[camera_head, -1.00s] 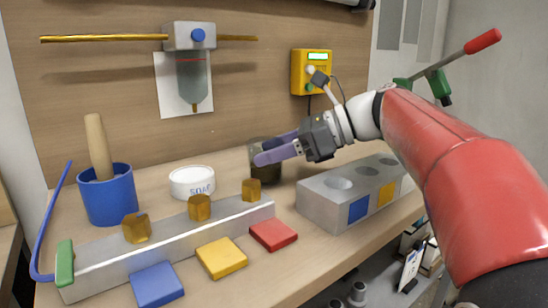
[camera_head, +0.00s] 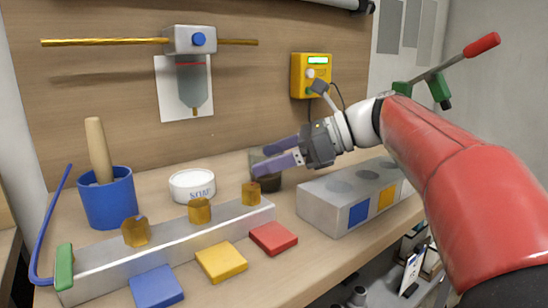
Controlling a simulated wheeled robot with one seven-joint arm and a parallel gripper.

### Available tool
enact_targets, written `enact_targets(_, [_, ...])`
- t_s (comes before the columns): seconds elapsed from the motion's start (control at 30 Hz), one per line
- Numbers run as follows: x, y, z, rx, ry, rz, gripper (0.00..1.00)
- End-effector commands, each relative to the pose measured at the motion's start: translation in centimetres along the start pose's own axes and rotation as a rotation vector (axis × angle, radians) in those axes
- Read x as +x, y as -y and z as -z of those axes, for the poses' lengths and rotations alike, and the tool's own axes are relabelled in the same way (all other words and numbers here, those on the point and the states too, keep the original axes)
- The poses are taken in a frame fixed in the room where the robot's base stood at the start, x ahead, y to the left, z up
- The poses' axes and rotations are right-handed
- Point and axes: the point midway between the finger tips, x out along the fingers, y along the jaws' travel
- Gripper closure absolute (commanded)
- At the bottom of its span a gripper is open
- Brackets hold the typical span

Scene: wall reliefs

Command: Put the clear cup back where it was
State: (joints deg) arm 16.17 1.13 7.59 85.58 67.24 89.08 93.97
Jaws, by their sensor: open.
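The clear cup (camera_head: 258,158) looks dark and see-through. It stands upright on the wooden bench, below the yellow wall box. My gripper (camera_head: 260,161) is at the cup, its purple fingers reaching left across it and hiding part of it. The fingers are apart. I cannot tell whether they touch the cup.
A grey block (camera_head: 318,205) with round holes stands to the right. A white SOAP tub (camera_head: 192,186) and a blue pot (camera_head: 108,203) stand to the left. A grey rail (camera_head: 165,250) with amber pieces lies in front. A dispenser (camera_head: 193,85) hangs above.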

Motion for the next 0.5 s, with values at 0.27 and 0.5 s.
enact_targets(0.27, [-5.1, 0.1, -0.1, 0.000, 0.000, 0.006, 0.22])
enact_targets(0.5, [-9.8, 0.1, -0.1, -0.001, -0.001, 0.004, 0.22])
